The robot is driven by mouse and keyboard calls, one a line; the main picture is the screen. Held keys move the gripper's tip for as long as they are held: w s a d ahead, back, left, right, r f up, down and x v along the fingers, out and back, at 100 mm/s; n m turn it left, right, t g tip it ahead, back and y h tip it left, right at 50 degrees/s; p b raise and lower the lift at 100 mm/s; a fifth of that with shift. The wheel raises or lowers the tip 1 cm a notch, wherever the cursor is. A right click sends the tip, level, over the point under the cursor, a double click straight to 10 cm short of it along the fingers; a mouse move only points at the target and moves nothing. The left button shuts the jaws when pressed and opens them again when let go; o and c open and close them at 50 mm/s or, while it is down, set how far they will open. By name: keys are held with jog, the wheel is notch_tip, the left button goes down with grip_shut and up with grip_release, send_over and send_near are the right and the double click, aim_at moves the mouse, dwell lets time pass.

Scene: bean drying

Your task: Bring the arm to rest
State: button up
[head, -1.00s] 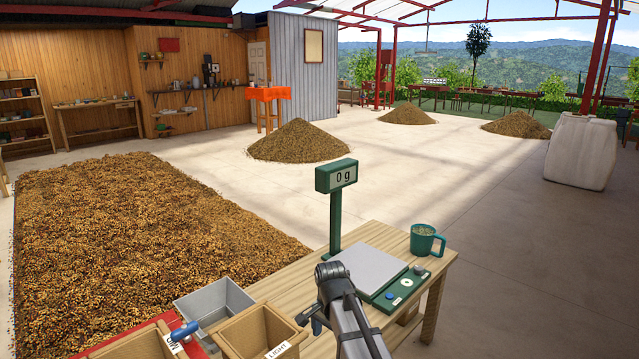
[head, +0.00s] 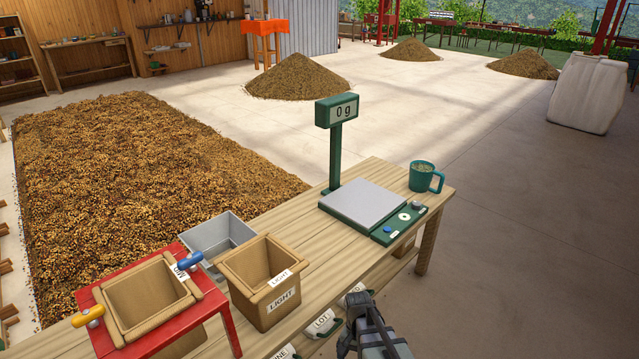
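My gripper (head: 366,312) is at the bottom of the head view, just off the near edge of the wooden table (head: 395,245). It is apart from the scale and the bins, and I see nothing held in it. The angle hides whether its fingers are open or shut. The rest of my arm runs out of the picture at the bottom.
A green scale (head: 362,205) reading 0 g stands on the table with an empty plate. A green mug (head: 422,177) of beans is beside it. A wooden LIGHT bin (head: 262,290), a grey metal bin (head: 217,238) and a red stand (head: 227,335) are left. Labelled bags (head: 322,325) sit below.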

jog(key=s+d+f+n+g, duration=0.1)
jog(key=s+d+f+n, duration=0.1)
jog(key=s+f, duration=0.6)
jog(key=s+d+f+n+g, duration=0.2)
jog(key=s+f, duration=0.6)
jog(key=s, duration=1.1)
jog(key=shift+s+d+f+n+g+y, duration=0.15)
jog(key=shift+d+n+g+y, duration=0.15)
jog(key=shift+d, duration=0.6)
